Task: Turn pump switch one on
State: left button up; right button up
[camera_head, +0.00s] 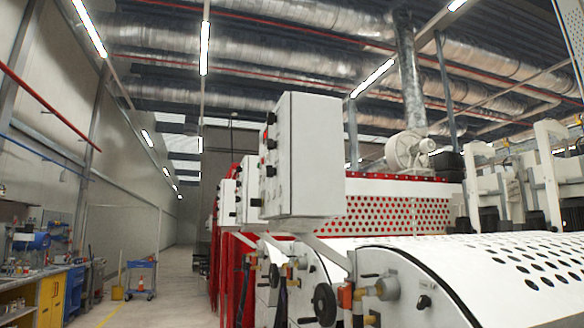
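A large white control box (312,155) hangs beside the roller coater near the middle of the view. Its left-facing panel shows edge-on, with black knobs (270,144) and a small red part sticking out. More white control boxes (249,192) with dark knobs stand behind it along the machine. I cannot tell which knob is pump switch one, or how any knob is turned. Neither of my grippers is in view.
The white roller coater (400,262) with a perforated cover fills the lower right. A black handwheel (325,303) and valve fittings (384,288) stick out of its end. A clear aisle (178,262) runs at the left. A workbench (48,290) and blue cart (141,278) stand farther left.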

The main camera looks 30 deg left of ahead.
aim_at(271, 172)
jog(key=i+j, duration=0.1)
jog(key=j, duration=0.9)
jog(key=i+j, duration=0.15)
jog(key=j, duration=0.3)
